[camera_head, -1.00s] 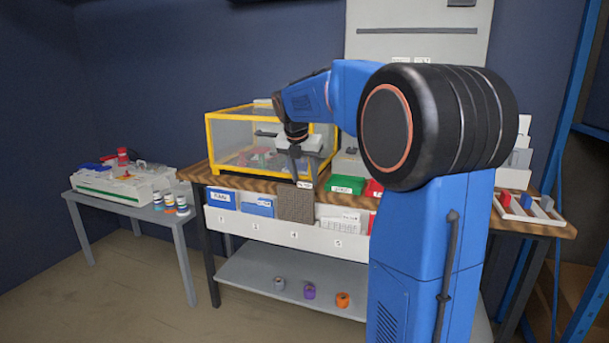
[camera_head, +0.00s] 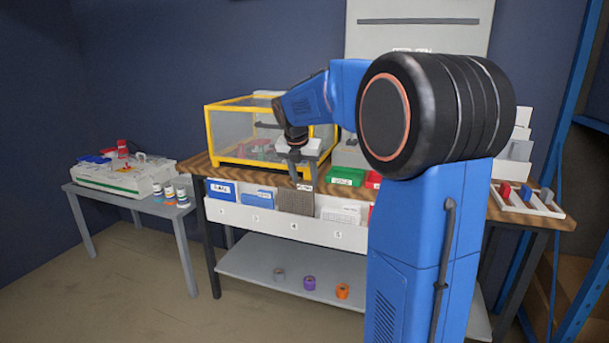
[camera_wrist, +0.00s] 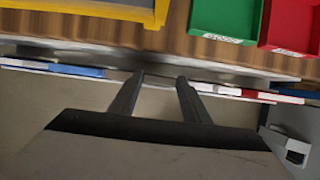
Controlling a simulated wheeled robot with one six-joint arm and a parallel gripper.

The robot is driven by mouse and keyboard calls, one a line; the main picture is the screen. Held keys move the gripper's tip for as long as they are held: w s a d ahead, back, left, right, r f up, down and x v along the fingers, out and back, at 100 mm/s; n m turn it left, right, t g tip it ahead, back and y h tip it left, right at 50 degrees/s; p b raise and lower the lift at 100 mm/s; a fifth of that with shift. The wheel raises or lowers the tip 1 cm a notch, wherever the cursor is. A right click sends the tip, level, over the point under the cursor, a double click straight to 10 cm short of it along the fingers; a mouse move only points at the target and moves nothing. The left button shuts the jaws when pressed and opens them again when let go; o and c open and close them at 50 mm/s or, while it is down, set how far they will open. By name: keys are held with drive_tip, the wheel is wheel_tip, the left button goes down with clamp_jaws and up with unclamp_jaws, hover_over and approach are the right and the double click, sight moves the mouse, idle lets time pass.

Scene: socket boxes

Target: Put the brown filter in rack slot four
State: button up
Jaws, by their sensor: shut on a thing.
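The brown filter (camera_head: 295,202) is a flat brown-grey panel in the head view. It stands upright in the white front rack (camera_head: 270,222), above the mark 4, its lower part hidden behind the rack's front wall. My gripper (camera_head: 295,179) is directly above it, pointing down, shut on its top edge. In the wrist view the two dark fingers of my gripper (camera_wrist: 161,82) reach down to the rack, a gap between them. I cannot make out the filter clearly there.
Blue folders (camera_head: 222,190) stand left of the filter and white cards (camera_head: 341,210) right of it. A yellow-framed clear box (camera_head: 240,104) is on the table behind. Green (camera_head: 347,177) and red (camera_wrist: 292,24) bins sit nearby. Several rolls lie on the lower shelf (camera_head: 255,270).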

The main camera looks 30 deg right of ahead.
sight(304, 191)
drive_tip(key=shift+f, duration=0.7)
drive_tip(key=shift+f, duration=1.7)
drive_tip(key=o, duration=1.1)
drive_tip(key=v, duration=1.7)
drive_tip(key=shift+a+r, duration=0.15)
drive_tip(key=shift+a, duration=0.05)
